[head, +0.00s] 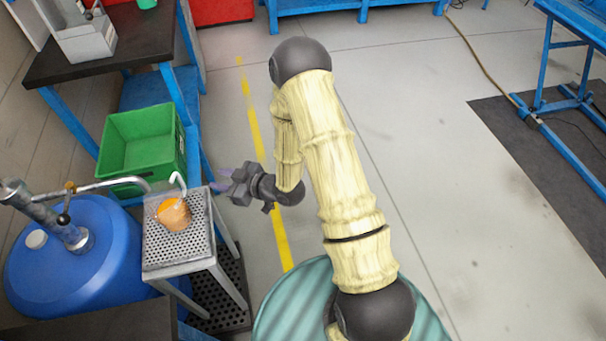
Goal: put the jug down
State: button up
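The jug (174,214) is a small orange vessel standing on the perforated metal top of a stand (161,252). A pale curved piece, which looks like a hook or spout, rises at its upper right. My gripper (222,180) is to the right of the jug, just past the stand's right edge, with its fingers pointing left. The fingers look spread and empty, with a clear gap between them and the jug.
A blue drum (75,262) with a pump and metal spout stands left of the stand. A green crate (118,168) sits behind it, beside a dark-topped bench (110,45). The grey floor (420,120) to the right is open up to a blue frame (570,95).

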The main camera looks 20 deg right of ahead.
jog(key=s+d+r+m+g+h, duration=0.1)
jog(key=d+r+m+h, duration=0.1)
jog(key=d+r+h, duration=0.3)
jog(key=s+d+r+m+g+h, duration=0.15)
jog(key=d+h, duration=0.25)
jog(key=d, duration=0.4)
jog(key=s+d+r+m+g+h, duration=0.1)
jog(key=s+d+r+m+g, duration=0.1)
jog(key=s, duration=0.5)
jog(key=s+d+r+m+g+h, duration=0.1)
jog(key=s+d+r+m+g, duration=0.1)
jog(key=s+r+m, duration=0.3)
jog(key=shift+s+d+r, duration=0.45)
jog(key=shift+s+d, duration=0.15)
jog(key=shift+s, duration=0.25)
jog(key=shift+g, duration=0.25)
jog(key=w+p+v, duration=0.3)
jog(key=p+v, duration=0.9)
jog(key=p, duration=0.1)
jog(key=shift+s+r, duration=0.15)
jog(key=shift+r, duration=0.55)
jog(key=shift+f, duration=0.1)
